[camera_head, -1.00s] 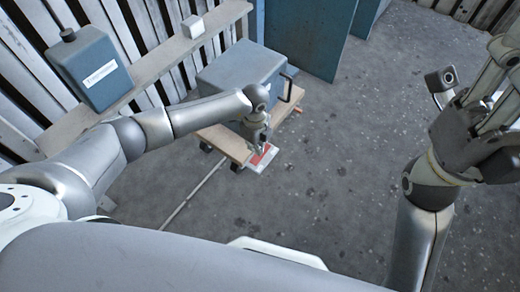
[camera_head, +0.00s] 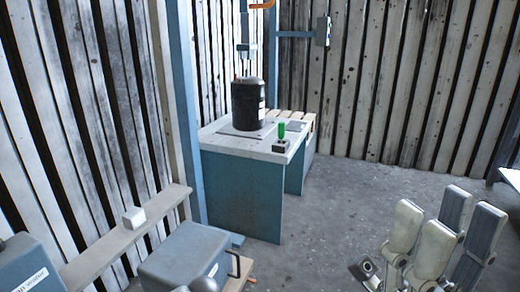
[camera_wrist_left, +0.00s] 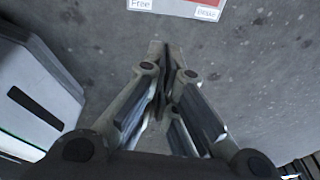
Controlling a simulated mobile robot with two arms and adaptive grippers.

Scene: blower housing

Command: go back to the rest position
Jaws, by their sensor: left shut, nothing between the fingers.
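My left gripper (camera_wrist_left: 160,95) is in the left wrist view. Its fingers are together and empty, above the grey floor. A red and white panel (camera_wrist_left: 185,6) with labels, one reading "Free", is at the top edge of that view, beyond the fingertips and apart from them. In the head view my left gripper is out of the picture; only a rounded arm joint shows at the bottom. My right gripper (camera_head: 445,222) is at the lower right of the head view, fingers upward and spread, with nothing seen between them.
A grey-blue box (camera_head: 185,255) with a handle is at the lower left, beside a wooden ledge (camera_head: 120,245) bearing a small white block (camera_head: 134,217). A blue workbench (camera_head: 242,190) bears a black cylinder (camera_head: 247,105) and a green-topped device (camera_head: 281,137). Open floor (camera_head: 345,210) lies right of it.

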